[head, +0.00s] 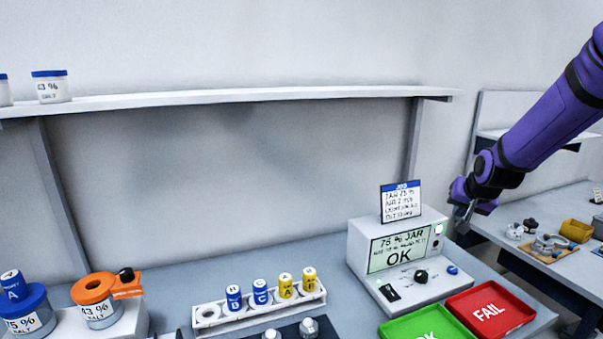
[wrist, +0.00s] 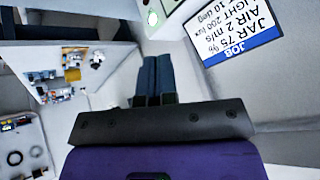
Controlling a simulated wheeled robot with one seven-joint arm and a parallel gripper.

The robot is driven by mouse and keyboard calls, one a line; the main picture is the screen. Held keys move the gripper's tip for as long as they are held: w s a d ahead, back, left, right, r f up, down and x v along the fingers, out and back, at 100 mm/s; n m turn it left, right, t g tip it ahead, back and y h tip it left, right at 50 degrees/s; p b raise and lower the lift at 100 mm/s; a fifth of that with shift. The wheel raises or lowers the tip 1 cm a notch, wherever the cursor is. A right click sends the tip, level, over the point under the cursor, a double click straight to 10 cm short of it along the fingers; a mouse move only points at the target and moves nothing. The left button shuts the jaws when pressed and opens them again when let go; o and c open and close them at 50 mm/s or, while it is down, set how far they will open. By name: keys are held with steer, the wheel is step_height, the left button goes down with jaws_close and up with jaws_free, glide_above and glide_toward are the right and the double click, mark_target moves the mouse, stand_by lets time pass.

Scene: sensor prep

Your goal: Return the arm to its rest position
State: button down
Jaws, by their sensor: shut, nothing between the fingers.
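My purple arm (head: 555,115) reaches in from the upper right in the head view. My gripper (head: 463,226) hangs in the air at its lower end, just right of the white tester box (head: 365,240), apart from it and above the bench. In the wrist view the two dark fingers of my gripper (wrist: 155,62) lie side by side, shut and empty. The job card (head: 400,202) stands on the tester box, and it shows large at the upper right of the wrist view (wrist: 235,45).
A green OK tray (head: 400,328) and red FAIL tray (head: 515,312) lie in front of the tester. A white rack (head: 207,313) holds blue and yellow vials. Jars stand at left, one with an orange lid (head: 93,285). A shelf (head: 250,96) runs above; a side bench (head: 530,205) is at right.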

steer(key=s+a+r+n, duration=0.1)
steer(key=s+a+r, duration=0.1)
steer(key=s+r, duration=0.3)
steer(key=s+a+r+n+g, duration=0.1)
steer(key=s+a+r, duration=0.2)
steer(key=s, duration=0.3)
steer(key=s+a+r+n, duration=0.1)
steer(key=s+a+r, duration=0.1)
steer(key=s+r, duration=0.3)
steer(key=s+a+r+n+g, duration=0.1)
steer(key=s+a+n, duration=0.1)
steer(key=s, duration=1.7)
steer(key=shift+a+y, duration=0.15)
steer(key=shift+y, duration=0.15)
